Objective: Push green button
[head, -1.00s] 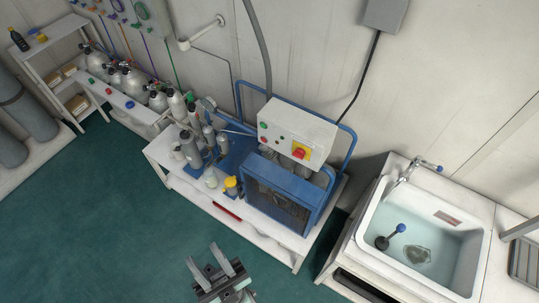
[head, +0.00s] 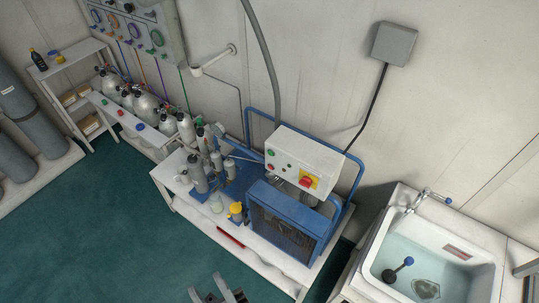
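The green button (head: 270,152) is a small round spot at the upper left of the front of a white control box (head: 313,150). A red button (head: 269,167) sits just below it. A larger red knob on a yellow plate (head: 307,182) is at the box's lower right. The box sits on top of a blue-framed compressor (head: 284,220). My gripper (head: 207,287) is at the bottom edge, its two fingers apart with nothing visible between them. It is well below and left of the green button in the picture, touching nothing visible. The rest of it is cut off.
The compressor stands on a white bench (head: 183,203) with cylinders and a yellow-topped bottle (head: 236,210) left of it. A blue tube rail rises around the box. A sink (head: 378,258) is at right. Green floor (head: 110,235) is clear at left.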

